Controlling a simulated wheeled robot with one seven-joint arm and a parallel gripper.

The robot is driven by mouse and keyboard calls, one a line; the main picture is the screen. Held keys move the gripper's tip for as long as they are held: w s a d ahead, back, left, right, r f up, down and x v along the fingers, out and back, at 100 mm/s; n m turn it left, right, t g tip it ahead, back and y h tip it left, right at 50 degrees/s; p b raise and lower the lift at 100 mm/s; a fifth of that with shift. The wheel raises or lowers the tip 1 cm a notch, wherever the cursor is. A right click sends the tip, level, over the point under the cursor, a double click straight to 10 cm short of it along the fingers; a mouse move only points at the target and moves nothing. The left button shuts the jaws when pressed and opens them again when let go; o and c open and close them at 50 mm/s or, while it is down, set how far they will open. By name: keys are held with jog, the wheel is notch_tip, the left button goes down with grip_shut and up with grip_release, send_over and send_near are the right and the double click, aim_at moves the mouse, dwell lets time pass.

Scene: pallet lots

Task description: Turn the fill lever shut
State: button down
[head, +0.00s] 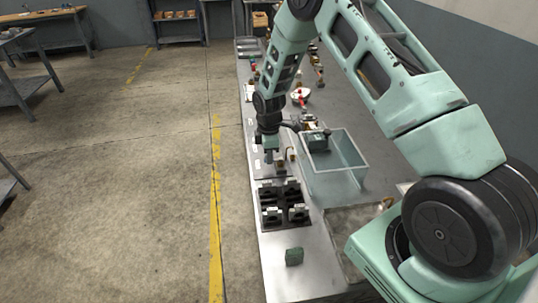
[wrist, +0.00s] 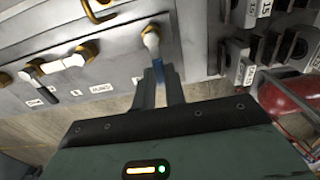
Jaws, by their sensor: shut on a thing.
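In the wrist view my gripper (wrist: 158,82) is closed on the blue handle (wrist: 157,70) of a valve lever. The lever's pale hub (wrist: 151,39) sits on a grey panel (wrist: 100,38), and its handle points down in the picture. The label by this lever is mostly hidden, so I cannot read whether it is the fill lever. To the left on the panel are a lever with a black handle (wrist: 37,72) and another pale fitting (wrist: 74,61). A label there seems to read PURGE (wrist: 101,88). In the head view my gripper (head: 271,155) is small, over the bench.
In the head view a clear bin (head: 345,182) stands right of my gripper. A black fixture block (head: 270,193) and a dark green block (head: 294,257) lie nearer on the bench. In the wrist view a red cylinder (wrist: 288,100) and numbered dark racks (wrist: 262,48) are at right.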

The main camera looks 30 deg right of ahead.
jog(key=m+b, duration=0.1)
jog(key=m, duration=0.1)
jog(key=w+d+m+b, duration=0.1)
jog(key=m+b, duration=0.1)
jog(key=shift+w+f+m, duration=0.15)
jog(key=shift+w+m, duration=0.05)
jog(key=shift+m, duration=0.1)
jog(key=m+b, duration=0.1)
jog(key=d+m, duration=0.1)
jog(key=m, duration=0.1)
jog(key=w+m+b, duration=0.1)
jog(key=m, duration=0.1)
jog(key=shift+d+b, duration=0.25)
jog(key=shift+b, duration=0.05)
jog(key=m, duration=0.2)
jog(key=d+m+b, duration=0.1)
jog(key=m, duration=0.1)
jog(key=shift+d, duration=0.15)
jog(key=shift+s+d+m+b, duration=0.1)
jog(key=shift+d+m+b, duration=0.2)
jog(key=shift+m, duration=0.75)
jog(key=shift+d+m+b, duration=0.1)
jog(key=shift+d+m, duration=0.3)
jog(key=shift+m, duration=0.65)
jog(key=c, duration=1.5)
grip_release()
jog(key=shift+o, duration=0.2)
